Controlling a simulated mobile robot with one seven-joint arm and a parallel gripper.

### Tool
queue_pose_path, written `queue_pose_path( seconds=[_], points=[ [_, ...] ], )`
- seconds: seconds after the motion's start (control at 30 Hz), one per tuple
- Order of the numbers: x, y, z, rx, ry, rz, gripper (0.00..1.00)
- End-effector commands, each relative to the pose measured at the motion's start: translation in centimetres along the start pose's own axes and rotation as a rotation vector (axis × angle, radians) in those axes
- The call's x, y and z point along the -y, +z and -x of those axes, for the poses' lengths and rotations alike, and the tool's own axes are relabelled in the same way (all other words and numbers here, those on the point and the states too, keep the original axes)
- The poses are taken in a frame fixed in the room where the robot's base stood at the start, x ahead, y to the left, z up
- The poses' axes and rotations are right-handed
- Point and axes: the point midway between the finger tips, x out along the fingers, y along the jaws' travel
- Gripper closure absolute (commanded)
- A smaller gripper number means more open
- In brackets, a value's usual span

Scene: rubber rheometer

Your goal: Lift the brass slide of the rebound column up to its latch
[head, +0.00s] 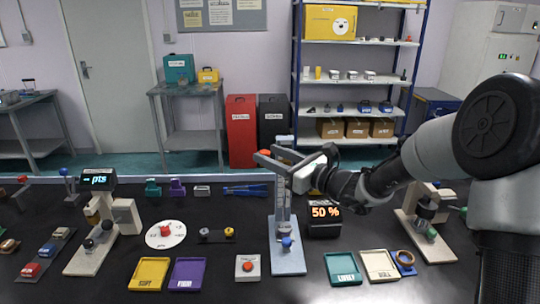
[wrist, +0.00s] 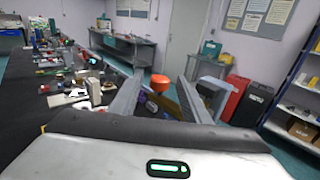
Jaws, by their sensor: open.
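The rebound column (head: 283,205) is a clear, graduated upright on a pale blue base plate (head: 288,262), with a blue knob (head: 286,242) low on it. My gripper (head: 268,160) is at the column's upper part, fingers pointing left. In the wrist view the fingers are apart and an orange cap (wrist: 160,82) shows between them. My gripper hides part of the upper column in the head view. I cannot clearly make out the brass slide or the latch. I cannot tell whether a finger touches the cap.
A display reading 50 % (head: 323,214) stands close to the column's right. A grey button box (head: 248,268) lies front left, a green tray (head: 343,268) front right. Another beige machine (head: 428,220) stands at the right, beneath my arm. A pts-display machine (head: 103,225) is at the left.

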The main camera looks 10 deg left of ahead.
Motion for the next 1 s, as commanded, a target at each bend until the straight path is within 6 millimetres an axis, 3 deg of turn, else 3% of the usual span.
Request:
queue_pose_path(
  seconds=[0.6, 0.8, 1.0],
  points=[
    [0.1, 0.0, 13.7, -0.001, -0.006, 0.000, 0.57],
    [0.1, 0.1, 16.1, 0.000, -0.003, 0.000, 0.57],
    [0.0, 0.1, 16.7, 0.000, -0.001, 0.000, 0.57]
  ],
)
